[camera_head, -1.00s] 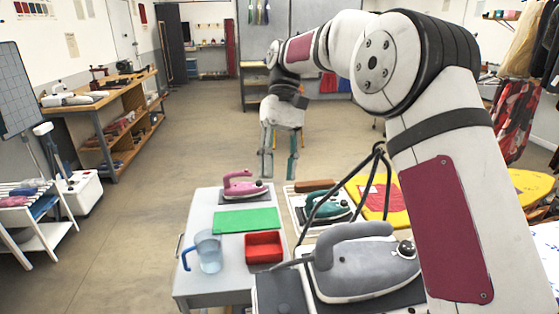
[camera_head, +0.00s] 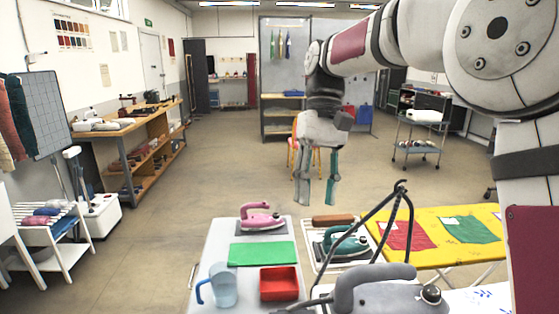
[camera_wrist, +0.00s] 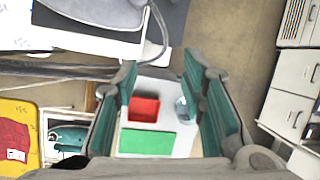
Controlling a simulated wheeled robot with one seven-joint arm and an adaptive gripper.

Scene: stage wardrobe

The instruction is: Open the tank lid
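No tank lid can be made out. A grey iron (camera_head: 372,287) stands at the front in the head view, partly cut off by the frame edge. A teal iron (camera_head: 345,243) rests on a white-edged tray behind it, and a pink iron (camera_head: 260,215) stands on the grey table (camera_head: 213,248). The teal iron also shows in the wrist view (camera_wrist: 68,137). My gripper (camera_head: 317,202) hangs in the air, fingers downward, above and beyond the irons. Its fingers are apart with nothing between them; the wrist view (camera_wrist: 160,65) shows them open above the table.
A blue jug (camera_head: 222,286), a red tray (camera_head: 279,284) and a green mat (camera_head: 262,253) share the grey table. A yellow ironing board (camera_head: 455,255) stands to the right. A black cable (camera_head: 405,205) loops up beside the grey iron.

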